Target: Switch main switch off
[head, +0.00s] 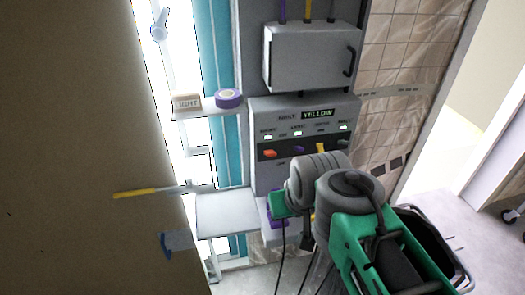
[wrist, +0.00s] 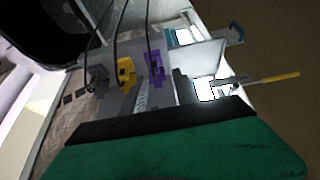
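A grey control panel (head: 262,178) stands upright in the middle of the head view, with a display reading FAULT: YELLOW (head: 317,114). A dark strip below it carries an orange switch (head: 270,154), a purple switch (head: 299,149) and a yellow switch (head: 320,148); my arm hides part of the strip's right side. No switch is legibly marked as main. My gripper (head: 280,203) is low in front of the panel, below the switches. A green and black part of it fills the bottom of the wrist view (wrist: 170,140); its fingertips cannot be made out.
A closed grey cabinet (head: 308,57) with a black handle (head: 349,60) hangs above the panel. Purple, yellow (wrist: 126,72) and grey plugs with cables show in the wrist view. A shelf left of the panel holds purple tape (head: 228,98) and a box (head: 186,100). A grey tray (head: 226,214) sits lower.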

